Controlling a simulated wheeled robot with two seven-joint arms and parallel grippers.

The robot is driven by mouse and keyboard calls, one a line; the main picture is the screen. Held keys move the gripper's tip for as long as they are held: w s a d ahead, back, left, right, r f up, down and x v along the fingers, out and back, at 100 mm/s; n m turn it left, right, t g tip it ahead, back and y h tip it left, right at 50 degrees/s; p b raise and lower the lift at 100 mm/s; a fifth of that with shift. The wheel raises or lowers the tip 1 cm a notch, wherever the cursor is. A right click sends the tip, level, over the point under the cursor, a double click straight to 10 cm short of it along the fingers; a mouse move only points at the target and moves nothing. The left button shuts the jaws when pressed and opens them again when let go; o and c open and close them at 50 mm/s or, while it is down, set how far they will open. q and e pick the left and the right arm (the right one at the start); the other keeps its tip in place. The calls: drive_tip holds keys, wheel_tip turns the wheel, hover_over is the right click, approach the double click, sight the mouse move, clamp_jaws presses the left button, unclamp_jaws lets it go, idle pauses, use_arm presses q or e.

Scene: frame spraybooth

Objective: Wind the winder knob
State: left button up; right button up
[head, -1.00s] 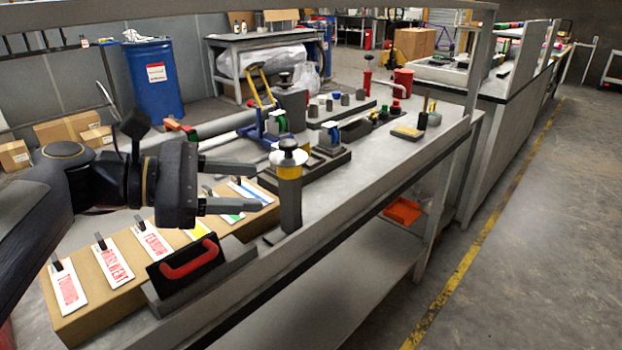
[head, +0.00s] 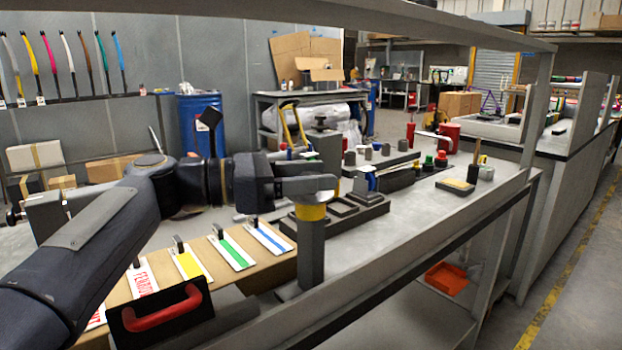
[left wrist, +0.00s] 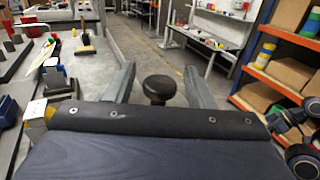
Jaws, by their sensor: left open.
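A grey post (head: 312,250) with a yellow collar (head: 311,212) stands near the front edge of the bench. My left gripper (head: 326,186) is level over its top, and its fingers hide the top from the head view. In the left wrist view a dark round knob (left wrist: 158,88) on a short stem stands between the two spread fingers of my left gripper (left wrist: 160,80). A gap shows on each side of it, so the fingers are not closed on it. My right gripper is not in view.
A black plate with a red handle (head: 162,312) stands in front of a cardboard box (head: 262,272) bearing colour-striped cards. Dark trays (head: 350,212) and a grey block with a dark knob (head: 320,122) lie beyond. A bench rail (head: 400,275) runs along the front.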

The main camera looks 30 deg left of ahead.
use_arm(q)
drive_tip(key=c, duration=0.9)
drive_tip(key=shift+d+n+t+y, duration=0.1)
drive_tip(key=shift+n+t+y, duration=0.2)
drive_tip(key=shift+t, duration=0.1)
